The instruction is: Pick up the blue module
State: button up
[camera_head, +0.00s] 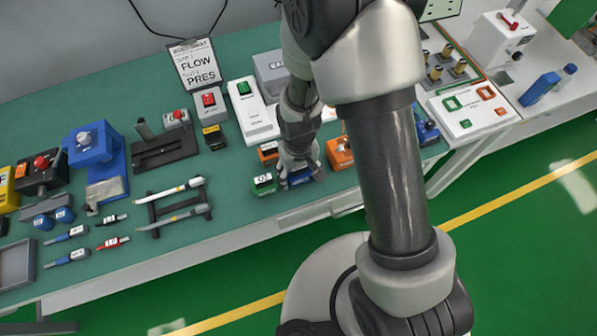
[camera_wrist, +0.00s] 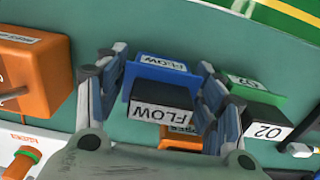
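The blue module (camera_wrist: 160,72) has a dark front block and white FLOW labels. It sits on the green bench top in the wrist view, between the two fingers of my gripper (camera_wrist: 163,62). The fingers are spread, one on each side of the module; a narrow gap shows at the left, and contact at the right is unclear. In the head view my gripper (camera_head: 298,165) points down over the bench's front edge, and a bit of the blue module (camera_head: 300,181) shows beneath it, mostly hidden.
A green module (camera_wrist: 258,95) labelled O2 stands close on the right in the wrist view. An orange module (camera_wrist: 182,133) is partly hidden below the blue one, and a large orange box (camera_wrist: 35,75) stands at left. In the head view a white device (camera_head: 252,108) stands behind.

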jog(key=c, duration=0.6)
jog(key=shift+r, duration=0.1)
jog(key=shift+c, duration=0.3)
